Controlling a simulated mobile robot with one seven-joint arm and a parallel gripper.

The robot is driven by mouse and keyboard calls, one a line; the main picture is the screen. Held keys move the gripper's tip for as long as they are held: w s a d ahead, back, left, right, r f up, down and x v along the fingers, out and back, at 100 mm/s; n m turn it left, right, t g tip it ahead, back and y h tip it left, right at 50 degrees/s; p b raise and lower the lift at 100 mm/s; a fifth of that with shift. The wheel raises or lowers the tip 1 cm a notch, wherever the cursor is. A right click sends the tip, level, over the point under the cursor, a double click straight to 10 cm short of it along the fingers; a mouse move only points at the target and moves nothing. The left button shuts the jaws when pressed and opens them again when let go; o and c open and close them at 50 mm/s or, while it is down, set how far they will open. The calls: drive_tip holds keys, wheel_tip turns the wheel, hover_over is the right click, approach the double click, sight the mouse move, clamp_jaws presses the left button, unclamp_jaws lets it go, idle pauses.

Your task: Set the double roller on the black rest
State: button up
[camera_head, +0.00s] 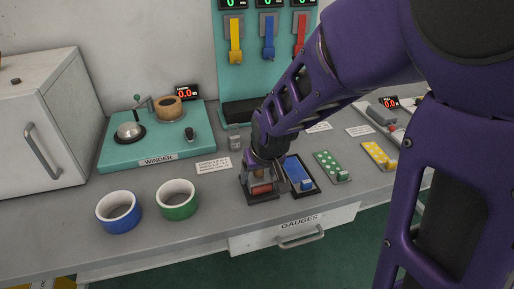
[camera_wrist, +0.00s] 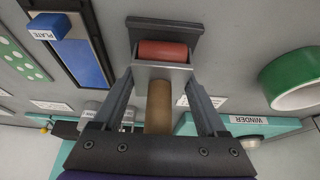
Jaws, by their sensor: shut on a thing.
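The double roller shows a red roller (camera_head: 261,189) and a tan cylinder (camera_head: 260,173) in a grey metal bracket. In the wrist view its red roller (camera_wrist: 162,50) is at the far end and its tan cylinder (camera_wrist: 158,106) lies between the fingers. My gripper (camera_wrist: 160,76) is shut on the bracket from both sides; in the head view my gripper (camera_head: 258,160) points down at it. The black rest (camera_wrist: 168,24) is just beyond the red roller, and the head view shows the rest (camera_head: 263,199) under it. I cannot tell whether they touch.
A blue plate in a black tray (camera_head: 302,176) stands close on the right, then a green dotted block (camera_head: 331,167) and a yellow one (camera_head: 379,155).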

drive_tip(key=shift+s+f+b, duration=0.1)
drive_tip(key=shift+f+b, duration=0.35)
drive_tip(key=shift+f, duration=0.15)
clamp_jaws()
drive_tip(key=o, duration=1.5)
unclamp_jaws()
drive_tip(key=shift+s+f, duration=0.1)
drive_tip(key=shift+f, duration=0.05)
